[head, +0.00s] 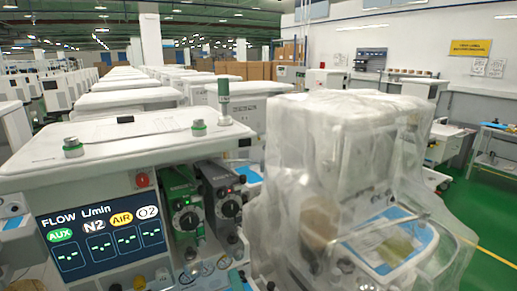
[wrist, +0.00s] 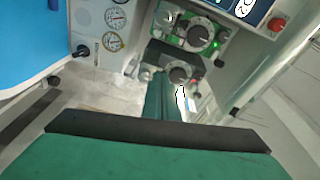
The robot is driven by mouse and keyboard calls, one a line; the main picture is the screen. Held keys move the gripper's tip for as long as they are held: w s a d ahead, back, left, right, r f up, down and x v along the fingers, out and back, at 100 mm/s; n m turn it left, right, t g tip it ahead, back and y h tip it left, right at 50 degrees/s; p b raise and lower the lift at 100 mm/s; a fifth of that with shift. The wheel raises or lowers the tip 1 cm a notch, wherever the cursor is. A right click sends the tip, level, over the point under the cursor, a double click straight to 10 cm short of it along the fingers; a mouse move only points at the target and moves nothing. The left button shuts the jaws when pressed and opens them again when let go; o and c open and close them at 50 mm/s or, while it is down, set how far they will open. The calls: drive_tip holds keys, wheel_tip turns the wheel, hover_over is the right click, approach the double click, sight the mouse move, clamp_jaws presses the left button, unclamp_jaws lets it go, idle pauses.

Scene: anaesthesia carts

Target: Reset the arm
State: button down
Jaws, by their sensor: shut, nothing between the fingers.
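My gripper (wrist: 163,92) shows in the wrist view as green parts behind a dark bar along the bottom. Its fingers are together and hold nothing. They point toward the front of an anaesthesia machine. My arm and gripper do not show in the head view. The machine (head: 110,150) stands at the left front in the head view, with a lit flow display (head: 100,235), a green vaporizer (head: 182,205) and a dark vaporizer (head: 222,200). In the wrist view, two dials (wrist: 198,33) lie beyond the fingers. I cannot tell the exact gap between fingers and machine.
A plastic-wrapped machine (head: 345,170) stands close at the right in the head view. Rows of white carts (head: 130,97) fill the back left. Green floor (head: 490,205) is open at the far right, beside a workbench (head: 495,165). Gauges (wrist: 115,28) show in the wrist view.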

drive_tip(key=s+d+f+n+h, duration=0.2)
drive_tip(key=s+d+f, duration=0.1)
drive_tip(key=s+f, duration=0.55)
drive_tip(key=s+d+f+n+h, duration=0.25)
drive_tip(key=s+f, duration=0.35)
drive_tip(key=f, duration=0.5)
drive_tip(key=s+f+n, duration=0.2)
drive_tip(key=s+n, duration=0.1)
drive_tip(key=s, duration=0.7)
drive_tip(key=s+f+n+g+h, duration=0.1)
drive_tip(key=s+n, duration=0.3)
drive_tip(key=s, duration=0.7)
drive_tip(key=shift+s+f+g, duration=0.15)
drive_tip(key=shift+f+g, duration=0.15)
drive_tip(key=shift+f, duration=0.3)
